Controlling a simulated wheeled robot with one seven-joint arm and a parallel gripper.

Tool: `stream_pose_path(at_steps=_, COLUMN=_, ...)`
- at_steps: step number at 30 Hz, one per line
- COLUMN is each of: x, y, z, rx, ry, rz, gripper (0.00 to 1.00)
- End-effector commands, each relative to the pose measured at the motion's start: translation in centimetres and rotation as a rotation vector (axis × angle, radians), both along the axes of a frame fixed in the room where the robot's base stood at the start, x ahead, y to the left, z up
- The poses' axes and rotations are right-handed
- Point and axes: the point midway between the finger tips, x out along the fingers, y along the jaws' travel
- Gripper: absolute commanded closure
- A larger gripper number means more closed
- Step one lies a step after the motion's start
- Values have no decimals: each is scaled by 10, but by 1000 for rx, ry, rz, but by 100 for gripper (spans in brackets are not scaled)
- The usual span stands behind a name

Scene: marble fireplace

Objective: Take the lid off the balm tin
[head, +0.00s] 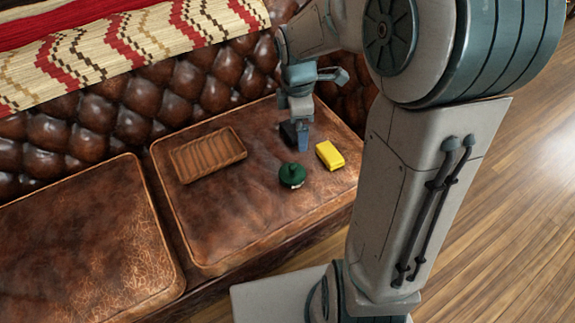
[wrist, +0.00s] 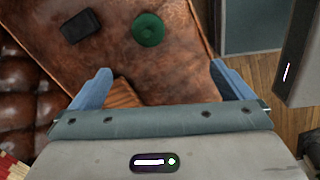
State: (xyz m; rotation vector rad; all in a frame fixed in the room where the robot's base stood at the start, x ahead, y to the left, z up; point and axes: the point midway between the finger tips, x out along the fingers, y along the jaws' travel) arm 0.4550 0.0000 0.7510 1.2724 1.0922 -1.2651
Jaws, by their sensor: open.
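The balm tin (head: 292,176) is a squat, round, dark green container with a small knob on top and a pale mark on its side. It stands upright on the brown leather seat cushion, its lid seeming to be on. In the wrist view the tin (wrist: 148,29) is a green disc seen from above, beyond my fingertips. My gripper (head: 303,137) is above the cushion, behind the tin in the head view and apart from it. In the wrist view my gripper (wrist: 160,68) has its blue fingers spread wide with nothing between them.
A black block (wrist: 81,26) lies beside the tin; my gripper partly hides it in the head view. A yellow block (head: 330,155) lies right of the tin. A brown wooden tray (head: 208,155) is to the left. The cushion's front is bare; the tufted backrest (head: 150,105) rises behind.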

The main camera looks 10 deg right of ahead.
Motion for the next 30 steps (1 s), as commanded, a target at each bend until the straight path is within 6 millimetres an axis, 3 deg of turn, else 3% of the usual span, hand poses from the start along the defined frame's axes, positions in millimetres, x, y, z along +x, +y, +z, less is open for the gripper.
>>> stream_pose_path(at_steps=1, x=9, y=0, z=-36, rx=6, ry=16, rz=74, gripper=0)
stream_pose_path(at_steps=6, x=31, y=0, z=-81, rx=23, ry=45, rz=289, gripper=0)
stream_pose_path(at_steps=14, x=42, y=1, z=-111, rx=36, ry=57, rz=414, gripper=0)
stream_pose_path(at_steps=24, x=42, y=1, z=-174, rx=36, ry=58, rz=416, gripper=0)
stream_pose_path(at_steps=30, x=42, y=1, z=-187, rx=36, ry=57, rz=414, gripper=0)
